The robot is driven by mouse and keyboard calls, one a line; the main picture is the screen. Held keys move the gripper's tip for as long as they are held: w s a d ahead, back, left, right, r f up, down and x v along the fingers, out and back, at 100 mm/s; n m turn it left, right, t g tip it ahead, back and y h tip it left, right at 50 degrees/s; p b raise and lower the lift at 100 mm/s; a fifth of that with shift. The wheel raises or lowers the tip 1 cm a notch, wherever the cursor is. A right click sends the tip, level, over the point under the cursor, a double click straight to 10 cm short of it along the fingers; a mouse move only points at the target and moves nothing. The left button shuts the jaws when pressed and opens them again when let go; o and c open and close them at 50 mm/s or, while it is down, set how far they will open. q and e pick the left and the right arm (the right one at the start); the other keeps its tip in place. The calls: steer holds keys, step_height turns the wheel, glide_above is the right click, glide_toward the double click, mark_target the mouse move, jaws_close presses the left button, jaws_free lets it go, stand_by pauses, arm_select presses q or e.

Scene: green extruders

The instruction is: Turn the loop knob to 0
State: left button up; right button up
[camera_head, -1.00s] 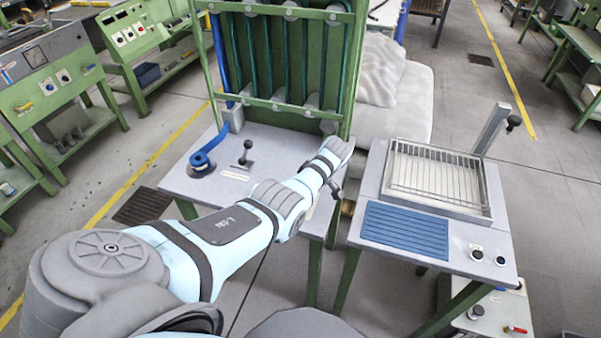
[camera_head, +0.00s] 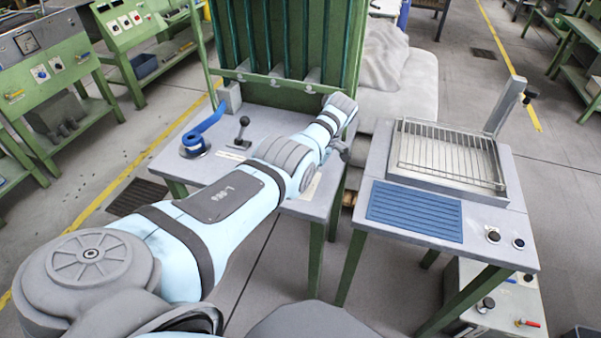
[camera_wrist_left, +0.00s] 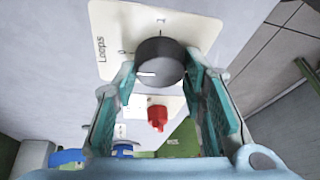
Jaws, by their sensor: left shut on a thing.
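The loop knob (camera_wrist_left: 160,64) is a dark round dial on a pale plate (camera_wrist_left: 113,17) marked "Loops". In the left wrist view its white pointer line faces left, below the 0 mark (camera_wrist_left: 122,52); a second mark, I, lies above the knob. My left gripper (camera_wrist_left: 160,82) has its teal fingers on both sides of the knob and is shut on it. In the head view the left gripper (camera_head: 342,150) is small beside the green machine's table, and the knob is hidden there. The right gripper is in neither view.
A red knob (camera_wrist_left: 157,117) sits on a smaller plate close below the loop knob. A second table with a wire rack (camera_head: 447,155) stands at right, across a narrow gap.

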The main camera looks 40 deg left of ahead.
arm_select(q)
steer(key=shift+f, duration=0.1)
steer(key=o, duration=1.2)
steer(key=shift+c, duration=0.2)
steer(key=v, duration=0.7)
steer(key=shift+r, duration=0.25)
